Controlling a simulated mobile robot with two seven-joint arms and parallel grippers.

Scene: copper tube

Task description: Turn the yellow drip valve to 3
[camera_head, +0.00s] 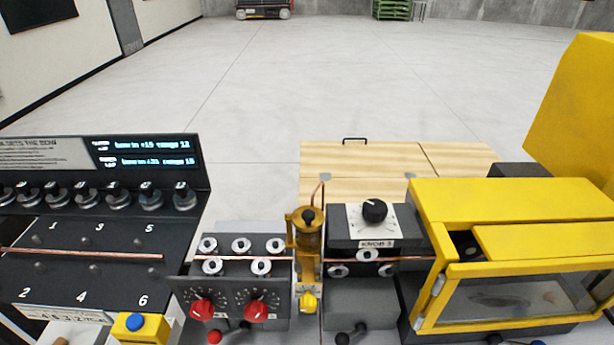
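The yellow drip valve (309,302) is a small yellow knob low on the front of a brass-coloured drip oiler (306,240) in the middle of the machine row. A pale plate shows around the knob, but its marks are too small to read, so I cannot tell the valve's setting. A thin copper tube (262,259) runs level past the oiler, between the roller units on either side. Neither of my grippers is in view, and nothing touches the valve.
Left of the oiler is a roller unit with two red knobs (202,308). Right of it is a block with a black knob (374,210) labelled KNOB 3. A yellow windowed machine (515,250) stands at the right, a black numbered panel (90,262) at the left. Levers stick out at the bottom.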

